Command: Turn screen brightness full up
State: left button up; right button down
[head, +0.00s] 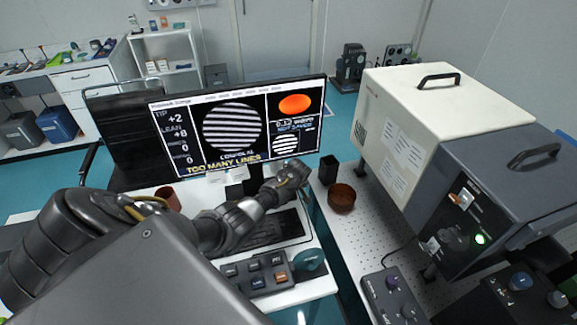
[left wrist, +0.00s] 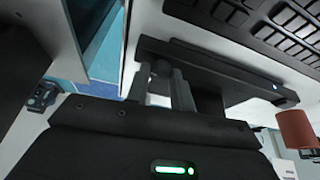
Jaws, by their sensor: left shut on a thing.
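The monitor (head: 170,98) stands on the white desk. Its screen is lit, with a striped disc, an orange oval and the words "TOO MANY LINES". My left gripper (head: 298,172) is at the monitor's lower right corner, in front of its bottom edge. In the left wrist view, the gripper's fingers (left wrist: 166,88) close on a small grey knob (left wrist: 162,68) at the end of the monitor's dark bottom bar (left wrist: 235,76), which carries a small blue light. The fingers largely hide the knob, and its setting cannot be read. My right gripper is out of view.
The keyboard (head: 262,233) and a button panel (head: 257,276) lie below my left arm. A teal mug (head: 310,260) and a reddish mug (head: 168,197) stand on the desk.

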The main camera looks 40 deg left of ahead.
pick_arm(q)
jog(key=shift+m, duration=0.3)
jog(key=shift+c, duration=0.2)
jog(key=shift+r+p, duration=0.1)
jog(key=shift+p, duration=0.3)
jog(key=m+p, duration=0.1)
jog(key=m+t+h, duration=0.1)
jog(key=m, duration=0.1)
jog(key=shift+s+a+m+p, duration=0.1)
jog(key=shift+s+m+p, duration=0.05)
jog(key=shift+m+p, duration=0.2)
jog(key=m+t+h+p, duration=0.1)
jog(key=m, duration=0.3)
jog(key=shift+a, duration=0.1)
jog(key=m+h, duration=0.1)
jog(key=m, duration=0.3)
jog(key=shift+a+t+h, duration=0.15)
jog(key=shift+t+h, duration=0.15)
jog(key=shift+h, duration=0.1)
jog(key=m+h+b, duration=0.1)
jog(key=m, duration=0.2)
jog(key=shift+b, duration=0.3)
jog(key=shift+m+h+b, duration=0.4)
jog(key=shift+m, duration=0.35)
